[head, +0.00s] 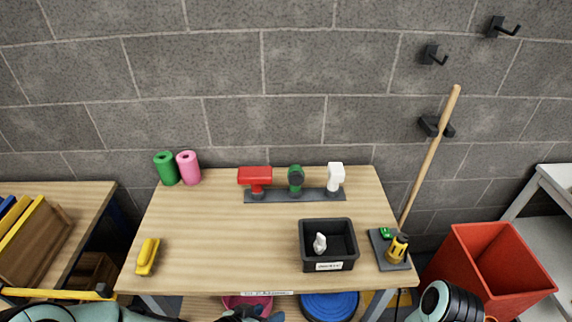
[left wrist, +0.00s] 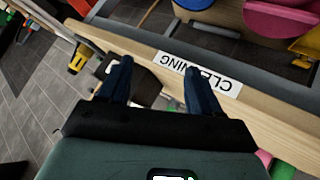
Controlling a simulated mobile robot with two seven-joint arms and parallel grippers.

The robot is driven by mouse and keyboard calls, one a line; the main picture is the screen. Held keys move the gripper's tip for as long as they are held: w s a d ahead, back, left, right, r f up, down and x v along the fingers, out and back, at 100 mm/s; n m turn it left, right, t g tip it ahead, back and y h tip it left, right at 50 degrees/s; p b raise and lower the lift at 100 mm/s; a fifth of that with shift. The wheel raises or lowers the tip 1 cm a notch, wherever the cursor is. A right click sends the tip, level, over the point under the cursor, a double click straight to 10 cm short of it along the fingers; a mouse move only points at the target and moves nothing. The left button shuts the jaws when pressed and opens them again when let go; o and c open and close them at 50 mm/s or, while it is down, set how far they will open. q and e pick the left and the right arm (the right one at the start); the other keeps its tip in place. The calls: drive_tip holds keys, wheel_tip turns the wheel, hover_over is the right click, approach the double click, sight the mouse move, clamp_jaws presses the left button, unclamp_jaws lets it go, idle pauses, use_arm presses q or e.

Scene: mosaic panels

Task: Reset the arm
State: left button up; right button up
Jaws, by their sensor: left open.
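My left gripper (head: 250,313) shows at the bottom edge of the head view, just in front of the wooden workbench's front edge and partly cut off by the frame. In the left wrist view the gripper (left wrist: 158,72) has its two dark blue fingers apart with nothing between them. Beyond the fingertips is a wooden board edge with a white "CLEANING" label (left wrist: 198,73), seen upside down. My right arm enters at the lower right of the head view, but its fingers are not visible.
The workbench (head: 215,225) carries a black bin (head: 328,264) holding a white object, a yellow tool (head: 147,256), and a rack with red, green and white tools. A red crate (head: 490,270) stands right. Below are pink and blue round things (head: 330,305). The bench's middle is clear.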

use_arm(q)
drive_tip(key=s+a+f+n+g+y, duration=0.2)
drive_tip(key=s+a+f+n+g, duration=0.1)
drive_tip(key=s+f, duration=0.6)
drive_tip(key=s+a+f+n+g+y, duration=0.1)
drive_tip(key=s+a+f+n+g, duration=0.3)
drive_tip(key=s+f, duration=0.6)
wheel_tip(320, 180, down, 4)
drive_tip(key=shift+s+f+g+y+p, duration=0.2)
drive_tip(key=shift+g+y+p, duration=0.2)
drive_tip(key=shift+g, duration=0.1)
drive_tip(key=shift+a, duration=0.1)
drive_tip(key=shift+c, duration=0.3)
